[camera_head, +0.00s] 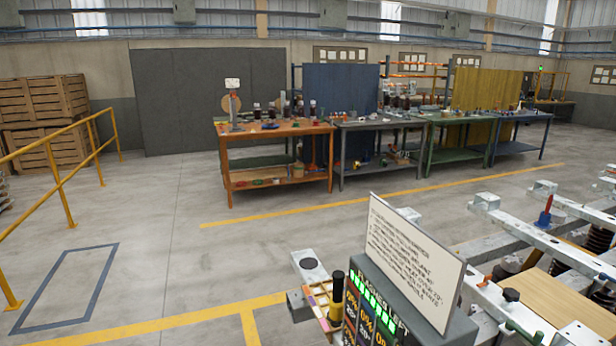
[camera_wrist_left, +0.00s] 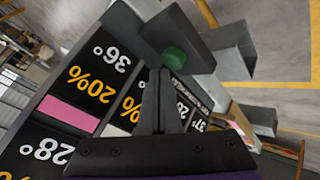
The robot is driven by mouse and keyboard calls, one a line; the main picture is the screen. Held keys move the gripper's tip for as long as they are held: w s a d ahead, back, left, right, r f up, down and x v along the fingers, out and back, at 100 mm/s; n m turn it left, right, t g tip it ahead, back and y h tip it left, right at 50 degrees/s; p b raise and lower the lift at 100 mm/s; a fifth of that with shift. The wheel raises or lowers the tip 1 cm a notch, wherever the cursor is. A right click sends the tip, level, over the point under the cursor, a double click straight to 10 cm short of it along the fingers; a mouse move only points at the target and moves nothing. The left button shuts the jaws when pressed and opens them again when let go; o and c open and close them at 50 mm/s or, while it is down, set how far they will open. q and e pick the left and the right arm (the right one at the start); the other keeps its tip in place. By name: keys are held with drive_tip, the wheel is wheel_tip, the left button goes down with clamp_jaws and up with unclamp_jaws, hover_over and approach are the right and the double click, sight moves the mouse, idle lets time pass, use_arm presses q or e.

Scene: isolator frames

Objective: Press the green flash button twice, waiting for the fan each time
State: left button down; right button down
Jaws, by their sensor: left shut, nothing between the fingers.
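The green button (camera_wrist_left: 174,58) sits on a dark block at the edge of the display panel in the left wrist view. My left gripper (camera_wrist_left: 158,75) is shut and empty, its fingertips pointing toward the button and just below it in the picture. I cannot tell whether they touch it. The panel (camera_wrist_left: 82,88) shows rows of degrees and percent figures, with a pink bar. In the head view the grey display box (camera_head: 460,331) stands at the bottom, with green lit blocks and orange figures. I do not make out the fan. My right gripper is not in view.
A white sign with text (camera_head: 405,255) stands on top of the display box. Metal frames with springs (camera_head: 540,235) are at the right. Workbenches (camera_head: 275,130) stand at the back, and a yellow railing (camera_head: 60,180) at the left. The floor between is clear.

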use_arm(q)
drive_tip(key=shift+f+b, duration=0.45)
drive_tip(key=shift+f, duration=0.2)
idle(0.7)
drive_tip(key=shift+r, duration=0.1)
drive_tip(key=shift+r+p, duration=0.75)
drive_tip(key=shift+r, duration=0.2)
drive_tip(key=shift+r, duration=0.1)
wheel_tip(320, 180, up, 6)
drive_tip(key=p, duration=0.4)
idle(0.4)
